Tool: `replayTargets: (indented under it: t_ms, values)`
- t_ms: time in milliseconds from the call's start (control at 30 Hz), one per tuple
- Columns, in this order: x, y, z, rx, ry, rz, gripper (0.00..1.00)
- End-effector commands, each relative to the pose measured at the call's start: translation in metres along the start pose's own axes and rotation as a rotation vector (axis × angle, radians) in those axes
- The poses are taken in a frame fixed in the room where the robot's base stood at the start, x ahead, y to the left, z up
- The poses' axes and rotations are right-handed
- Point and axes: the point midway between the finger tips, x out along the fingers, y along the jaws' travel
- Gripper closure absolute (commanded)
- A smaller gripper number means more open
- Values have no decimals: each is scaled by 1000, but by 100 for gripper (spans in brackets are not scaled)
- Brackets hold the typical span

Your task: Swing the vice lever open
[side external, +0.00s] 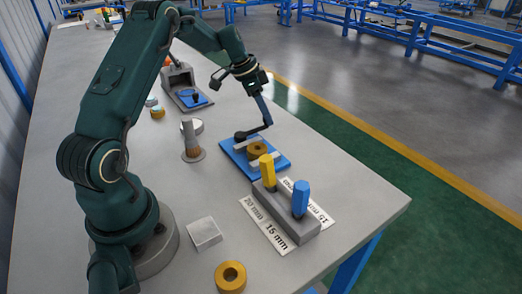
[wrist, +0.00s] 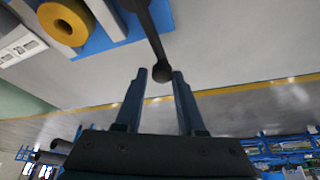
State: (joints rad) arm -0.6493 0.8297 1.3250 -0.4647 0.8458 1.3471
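The vice (side external: 270,163) is a blue plate with light grey jaws, and a brass-coloured flanged ring (side external: 257,149) sits between them. Its black lever (side external: 254,132) reaches right from a dark pivot to a ball end. My gripper (side external: 267,121) points down at that ball end. In the wrist view my gripper (wrist: 160,75) has its two blue fingers apart, one on each side of the lever's ball (wrist: 162,74). A narrow gap shows on the left; contact on the right cannot be told. The ring (wrist: 64,23) shows at upper left.
A grey block with a yellow gauge (side external: 267,171) and a blue gauge (side external: 300,198) stands close in front of the vice. A grey post (side external: 191,140) stands to its left. Another brass ring (side external: 230,277) and a grey square block (side external: 204,233) lie nearer the camera.

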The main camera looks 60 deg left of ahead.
Motion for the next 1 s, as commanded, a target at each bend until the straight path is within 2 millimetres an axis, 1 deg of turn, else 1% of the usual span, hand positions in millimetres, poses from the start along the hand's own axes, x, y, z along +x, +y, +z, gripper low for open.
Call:
replayTargets:
  t_ms: [367, 467, 600, 700, 833, 1000]
  values:
    - [-1, -1, 0, -2, 0, -4, 40]
    - [-10, -1, 0, -1, 1, -5, 40]
    - [-30, -1, 0, -2, 2, -7, 40]
    - [-42, -1, 0, 0, 2, -5, 40]
    - [-50, 0, 0, -1, 0, -3, 40]
    - [-52, 0, 0, -1, 0, -2, 40]
